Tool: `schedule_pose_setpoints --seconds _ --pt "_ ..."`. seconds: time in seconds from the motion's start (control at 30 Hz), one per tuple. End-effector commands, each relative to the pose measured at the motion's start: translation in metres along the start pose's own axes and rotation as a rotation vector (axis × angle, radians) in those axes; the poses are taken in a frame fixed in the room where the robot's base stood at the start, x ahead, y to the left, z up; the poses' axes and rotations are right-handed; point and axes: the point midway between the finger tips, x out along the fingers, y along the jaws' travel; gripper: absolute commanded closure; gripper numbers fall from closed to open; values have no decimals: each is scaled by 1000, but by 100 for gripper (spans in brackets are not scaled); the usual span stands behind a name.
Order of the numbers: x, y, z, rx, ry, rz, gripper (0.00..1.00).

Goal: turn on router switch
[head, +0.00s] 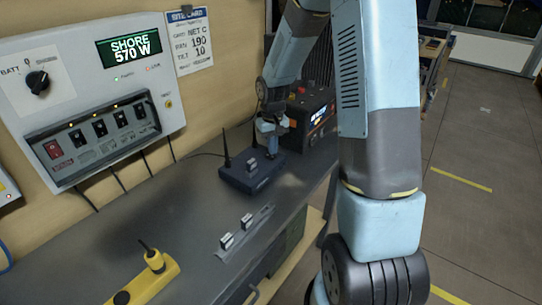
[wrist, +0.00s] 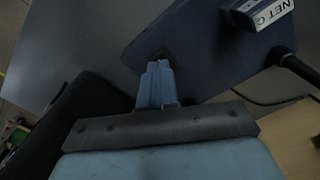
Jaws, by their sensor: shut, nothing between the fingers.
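The router is a dark blue box (head: 238,178) with black antennas on the bench, left of my arm. It also shows in the wrist view (wrist: 215,60). A grey piece labelled "NET C" (wrist: 262,12) stands on its top. My gripper (head: 270,152) points down at the router's right end. In the wrist view its fingers (wrist: 156,72) are shut, with nothing between them. Their tips are at a small dark square (wrist: 160,57) near the router's edge, which may be the switch. The fingers partly cover it, so I cannot tell its position or whether they touch it.
A wall panel (head: 85,85) with several switches and a "SHORE 570 W" display is at left. A site card (head: 190,40) reads NET C. Two grey pieces stand in a strip (head: 245,232) in front of the router. A dark case (head: 312,115) stands behind my gripper.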

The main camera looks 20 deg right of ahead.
Motion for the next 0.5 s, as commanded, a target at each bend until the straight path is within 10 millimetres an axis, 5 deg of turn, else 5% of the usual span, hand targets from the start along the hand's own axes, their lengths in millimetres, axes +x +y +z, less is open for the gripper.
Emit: schedule_pose_setpoints --seconds 0.5 --pt "4 0 0 0 0 0 100"
